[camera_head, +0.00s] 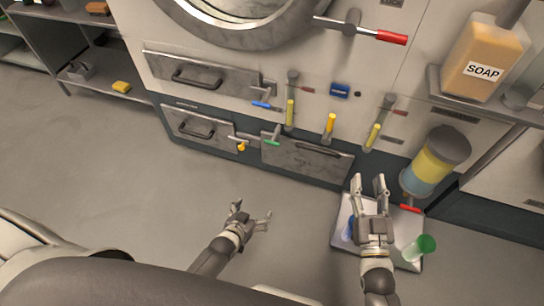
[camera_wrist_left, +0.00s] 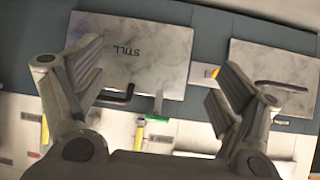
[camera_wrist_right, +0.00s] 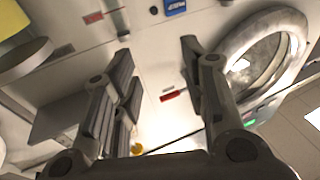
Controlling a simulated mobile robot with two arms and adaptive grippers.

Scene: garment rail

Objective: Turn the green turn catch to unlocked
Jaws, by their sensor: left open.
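The green turn catch (camera_head: 273,138) sits at the upper left edge of a grey marbled panel (camera_head: 305,160) low on the machine front. In the left wrist view the green catch (camera_wrist_left: 157,107) shows beside the panel marked STILL (camera_wrist_left: 150,60), between my spread fingers in the picture. My left gripper (camera_head: 252,210) is open and empty, in front of and below the catch, apart from it. My right gripper (camera_head: 368,181) is open and appears empty, above a tray to the right. Whether the catch is locked is not clear.
A blue catch (camera_head: 261,105) and an orange catch (camera_head: 241,147) are near the green one. Levers with yellow handles (camera_head: 290,113) stick out above the panel. The tray (camera_head: 340,238), a yellow-and-blue container (camera_head: 428,165) and a soap bottle (camera_head: 484,58) are right. Floor at left is clear.

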